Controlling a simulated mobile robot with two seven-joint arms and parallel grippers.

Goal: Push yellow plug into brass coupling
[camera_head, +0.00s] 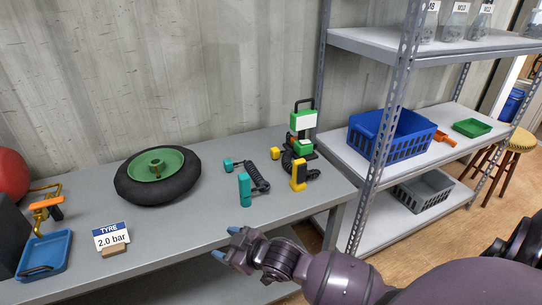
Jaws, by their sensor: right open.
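A small yellow plug (275,153) lies toward the back of the grey workbench, by a black coiled hose and a yellow handpiece (299,175). At the bench's left end is a brass-coloured fitting (38,222) with an orange part; it looks like the brass coupling, but its mouth is too small to make out. My right gripper (227,243) is open and empty over the bench's front edge, in front of the plug and well apart from it. My left gripper is not in view.
A teal handpiece (245,190) with its own coil and teal plug (228,165) lies left of the yellow set. A green machine (302,135) stands behind. A tyre (157,177), tyre sign (112,237) and blue tray (45,255) occupy the left. Shelving post (385,140) rises right.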

